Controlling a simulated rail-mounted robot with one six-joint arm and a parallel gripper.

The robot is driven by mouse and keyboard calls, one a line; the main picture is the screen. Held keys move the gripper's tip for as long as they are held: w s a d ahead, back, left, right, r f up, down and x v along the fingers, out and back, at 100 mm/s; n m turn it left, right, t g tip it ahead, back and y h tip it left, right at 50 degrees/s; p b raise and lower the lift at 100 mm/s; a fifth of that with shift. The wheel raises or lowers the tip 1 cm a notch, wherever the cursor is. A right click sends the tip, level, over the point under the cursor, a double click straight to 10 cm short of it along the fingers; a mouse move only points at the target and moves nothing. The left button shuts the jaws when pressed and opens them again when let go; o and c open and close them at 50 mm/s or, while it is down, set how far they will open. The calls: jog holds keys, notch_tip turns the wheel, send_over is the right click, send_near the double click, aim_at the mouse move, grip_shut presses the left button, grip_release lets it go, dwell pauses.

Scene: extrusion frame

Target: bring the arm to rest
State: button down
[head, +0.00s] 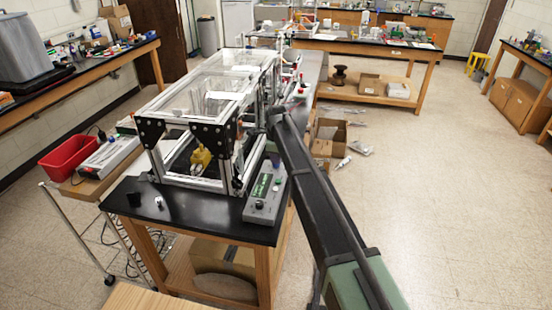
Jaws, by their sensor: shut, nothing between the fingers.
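My arm reaches from the lower right up to the side of the extrusion frame (205,103), a long silver box-shaped structure with black corner plates and clear panels. The far end of my arm is by the frame's right side, close to it; I cannot tell whether they touch. My gripper cannot be made out; it is hidden beyond the arm or the frame. A yellow object (201,158) sits inside the near end of the frame.
The frame stands on a black-topped bench (190,222). A grey-green control box (265,197) is at its right front corner. A red bin (68,158) is on a cart at left. Cardboard boxes (329,135) lie on the floor behind my arm.

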dwell(0.3)
jog(key=s+d+f+n+b, duration=0.2)
jog(key=s+d+n, duration=0.4)
jog(key=s, duration=0.6)
jog(key=s+d+f+n+b, duration=0.2)
jog(key=s+d+n, duration=0.5)
jog(key=s, duration=0.5)
jog(key=s+d+f+n+b, duration=0.2)
jog(key=s+d+n, duration=0.4)
jog(key=s+d, duration=0.4)
jog(key=s, duration=0.3)
jog(key=shift+d+n+b, duration=0.3)
jog(key=shift+d, duration=0.05)
jog(key=shift+w+f, duration=0.1)
dwell(0.4)
